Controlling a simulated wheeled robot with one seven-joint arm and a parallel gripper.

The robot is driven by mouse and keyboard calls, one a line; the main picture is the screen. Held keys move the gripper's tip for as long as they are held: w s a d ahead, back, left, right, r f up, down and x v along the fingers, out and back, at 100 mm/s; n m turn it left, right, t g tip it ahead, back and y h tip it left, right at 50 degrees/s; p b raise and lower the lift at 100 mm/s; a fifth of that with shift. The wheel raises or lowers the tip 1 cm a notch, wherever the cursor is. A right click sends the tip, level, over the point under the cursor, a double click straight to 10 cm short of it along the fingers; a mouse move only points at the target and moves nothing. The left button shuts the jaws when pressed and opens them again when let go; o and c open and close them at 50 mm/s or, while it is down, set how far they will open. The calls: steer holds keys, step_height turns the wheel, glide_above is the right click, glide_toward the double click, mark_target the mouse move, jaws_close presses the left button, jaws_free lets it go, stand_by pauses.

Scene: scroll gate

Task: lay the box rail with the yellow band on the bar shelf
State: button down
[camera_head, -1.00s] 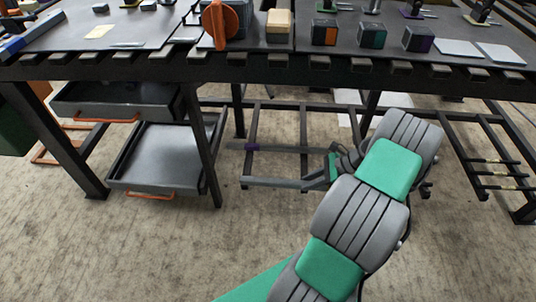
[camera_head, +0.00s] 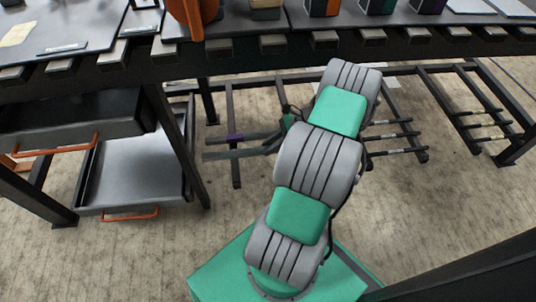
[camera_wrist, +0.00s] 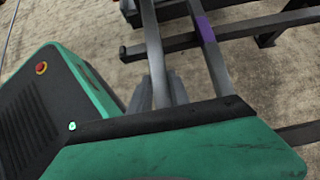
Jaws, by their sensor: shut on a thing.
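My gripper (camera_wrist: 160,92) is shut on a plain grey rail (camera_wrist: 154,45) in the wrist view. The rail runs away from the fingers; no yellow band shows on its visible part, and the rest is hidden. In the head view this rail (camera_head: 232,154) sticks out left of my gripper (camera_head: 284,122), whose fingertips are hard to make out. A similar rail with a purple band (camera_wrist: 206,30) lies beside it; its band also shows in the head view (camera_head: 236,138). The dark bar shelf (camera_head: 230,106) is low under the table. I cannot tell whether the held rail touches it.
The table edge (camera_head: 250,62) with its row of blocks runs above my arm. A drawer (camera_head: 80,115) and a grey tray (camera_head: 130,170) are at left. Small banded rails (camera_head: 488,124) lie on more bars at right. A dark beam (camera_head: 470,272) crosses the lower right.

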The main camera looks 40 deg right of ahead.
step_height(320, 180, down, 4)
steer(key=shift+d+f+b, duration=0.1)
steer(key=shift+f+b, duration=0.1)
steer(key=shift+b, duration=0.7)
steer(key=shift+f, duration=0.1)
steer(key=c, duration=1.2)
jaws_free()
steer(key=shift+c, duration=0.2)
steer(key=p+v, duration=0.5)
steer(key=v, duration=0.6)
steer(key=shift+s+d+r, duration=0.25)
steer(key=shift+s+r, duration=0.05)
steer(key=shift+r, duration=0.15)
